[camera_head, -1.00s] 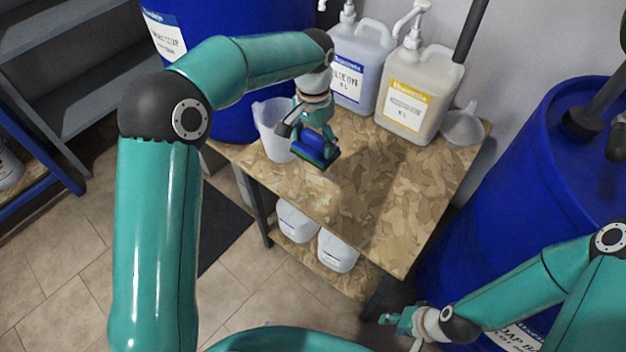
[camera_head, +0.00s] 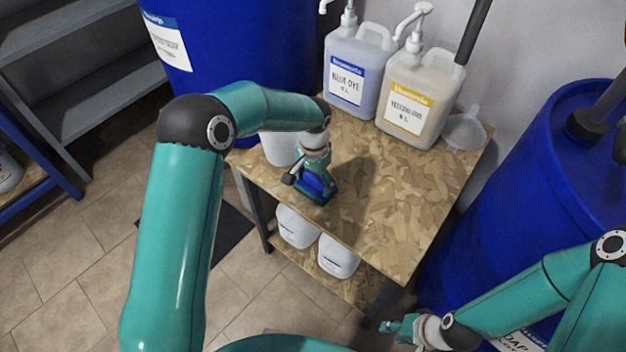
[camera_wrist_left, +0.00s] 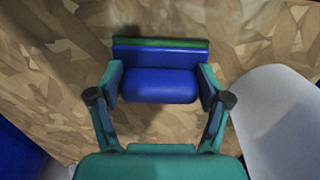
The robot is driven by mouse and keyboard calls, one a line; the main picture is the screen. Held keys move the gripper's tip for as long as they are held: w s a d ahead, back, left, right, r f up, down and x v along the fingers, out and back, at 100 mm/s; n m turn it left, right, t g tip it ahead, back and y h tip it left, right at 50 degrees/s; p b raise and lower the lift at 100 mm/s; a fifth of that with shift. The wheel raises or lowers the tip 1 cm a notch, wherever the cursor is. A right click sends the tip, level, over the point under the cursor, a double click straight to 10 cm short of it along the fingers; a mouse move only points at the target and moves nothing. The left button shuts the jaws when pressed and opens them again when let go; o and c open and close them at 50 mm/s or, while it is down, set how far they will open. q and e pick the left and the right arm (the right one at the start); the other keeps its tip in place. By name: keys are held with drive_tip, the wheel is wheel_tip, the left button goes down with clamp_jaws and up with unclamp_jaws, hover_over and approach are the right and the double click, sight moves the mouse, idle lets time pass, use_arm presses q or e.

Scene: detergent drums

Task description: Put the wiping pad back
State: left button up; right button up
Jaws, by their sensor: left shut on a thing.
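The wiping pad (camera_head: 318,188) has a blue grip and a green edge. My left gripper (camera_head: 314,180) is shut on its blue grip, near the table's front left edge. In the left wrist view the pad (camera_wrist_left: 160,80) sits between the two fingers of the gripper (camera_wrist_left: 160,88), over the wooden top. I cannot tell whether its underside touches the table (camera_head: 400,195). My right gripper (camera_head: 392,325) is low at the front right, away from the table; its fingers are too small to read.
A white jug (camera_head: 279,148) stands close behind my left gripper, partly hidden by the arm. Two pump canisters, blue-labelled (camera_head: 353,75) and yellow-labelled (camera_head: 418,100), stand at the back beside a funnel (camera_head: 464,130). Blue drums flank the table. The table's middle and right are clear.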

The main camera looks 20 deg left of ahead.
sight(313, 178)
use_arm(q)
drive_tip(key=o, duration=1.5)
drive_tip(key=shift+c, duration=0.2)
wheel_tip(313, 178, up, 12)
drive_tip(key=p, duration=0.1)
drive_tip(key=shift+r, duration=0.1)
